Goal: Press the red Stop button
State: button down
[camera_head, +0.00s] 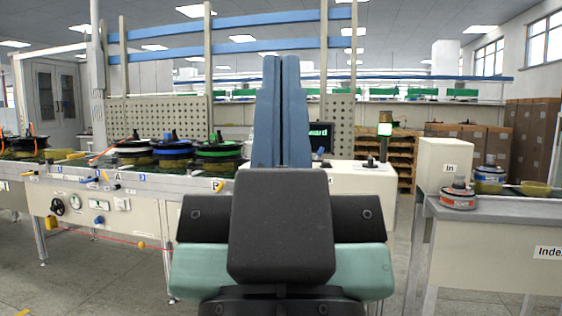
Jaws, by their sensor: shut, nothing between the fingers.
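My gripper (281,62) stands upright in the middle of the head view. Its two blue fingers are shut together with nothing between them. The fingers and the dark wrist hide part of the white control cabinet (372,183) behind them. A small dark knob or post (370,161) stands on top of this cabinet.
A long workbench (130,200) with reels, knobs and switches runs along the left. Floor shows between cabinet and table.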

notch_tip(320, 180, up, 38)
jog(key=p, duration=3.7)
jog(key=shift+p, duration=0.3)
jog(key=shift+d, duration=0.1)
